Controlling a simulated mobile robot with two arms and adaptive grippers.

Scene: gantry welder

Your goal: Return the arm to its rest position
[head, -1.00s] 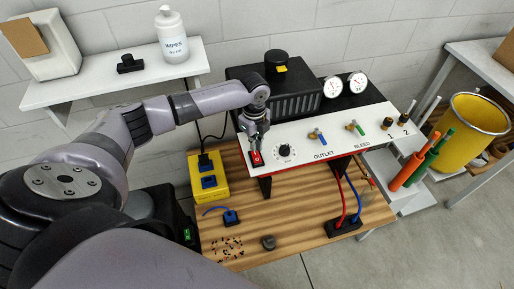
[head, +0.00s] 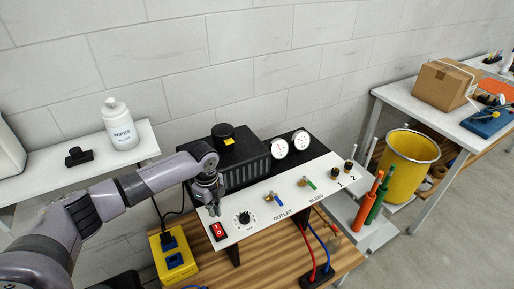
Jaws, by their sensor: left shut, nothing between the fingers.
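My left arm comes in from the left and reaches over the white control panel (head: 295,203). My left gripper (head: 214,210) points down, shut and empty, just above and behind the red rocker switch (head: 218,231) at the panel's left end. It looks slightly apart from the switch. A black knob (head: 244,218) sits to its right. My right gripper is not in view.
Two valves (head: 273,198) and two gauges (head: 290,145) stand right of my gripper. A yellow box (head: 173,258) is below my arm on the wooden bench. A shelf with a wipes bottle (head: 119,127) is behind my arm. A yellow bin (head: 408,167) stands right.

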